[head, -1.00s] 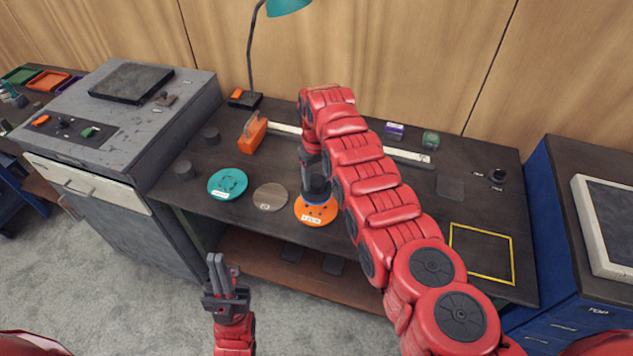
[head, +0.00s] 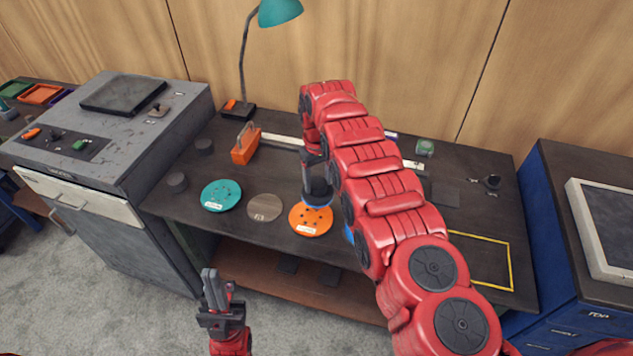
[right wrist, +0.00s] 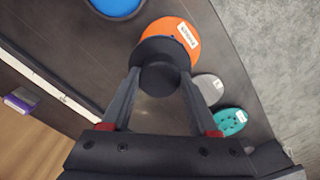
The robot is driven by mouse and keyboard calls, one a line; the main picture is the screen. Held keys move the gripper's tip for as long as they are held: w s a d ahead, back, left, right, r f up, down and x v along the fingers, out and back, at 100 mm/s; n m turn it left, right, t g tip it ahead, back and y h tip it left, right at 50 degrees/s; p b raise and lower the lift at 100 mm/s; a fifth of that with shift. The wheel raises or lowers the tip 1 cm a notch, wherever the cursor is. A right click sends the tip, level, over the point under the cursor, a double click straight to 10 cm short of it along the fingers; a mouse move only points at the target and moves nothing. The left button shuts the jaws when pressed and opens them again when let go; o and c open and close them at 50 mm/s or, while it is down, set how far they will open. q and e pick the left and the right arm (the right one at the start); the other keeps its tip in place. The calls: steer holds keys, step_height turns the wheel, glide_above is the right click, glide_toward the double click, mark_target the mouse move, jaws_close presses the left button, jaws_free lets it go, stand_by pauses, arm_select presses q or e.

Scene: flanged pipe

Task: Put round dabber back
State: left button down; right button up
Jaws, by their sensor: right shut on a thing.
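The round dabber (head: 318,191), a dark round knob with a blue edge at its base, is in my right gripper (head: 314,172). In the right wrist view the dabber (right wrist: 160,64) is a black round top between the two fingertips of the right gripper (right wrist: 160,82). It overlaps the edge of the orange disc (head: 311,222); I cannot tell whether it touches it. The orange disc also shows in the right wrist view (right wrist: 178,30). My left gripper (head: 209,272) is empty, its fingers close together, in front of the bench at the lower left.
A teal disc (head: 221,195) and a grey disc (head: 264,207) lie left of the orange one. A blue disc (right wrist: 118,4) is mostly hidden by my arm in the head view. An orange block (head: 245,148) stands behind. A yellow-outlined square (head: 509,265) is at right.

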steer(key=shift+d, duration=0.15)
steer(key=shift+w+d+r, duration=0.15)
steer(key=shift+w+r, duration=0.05)
steer(key=shift+r, duration=0.05)
steer(key=shift+d+r+m+b, duration=0.1)
steer(key=shift+m+b, duration=0.2)
steer(key=shift+b, duration=0.15)
steer(key=shift+d+r, duration=0.4)
steer(key=shift+r, duration=0.15)
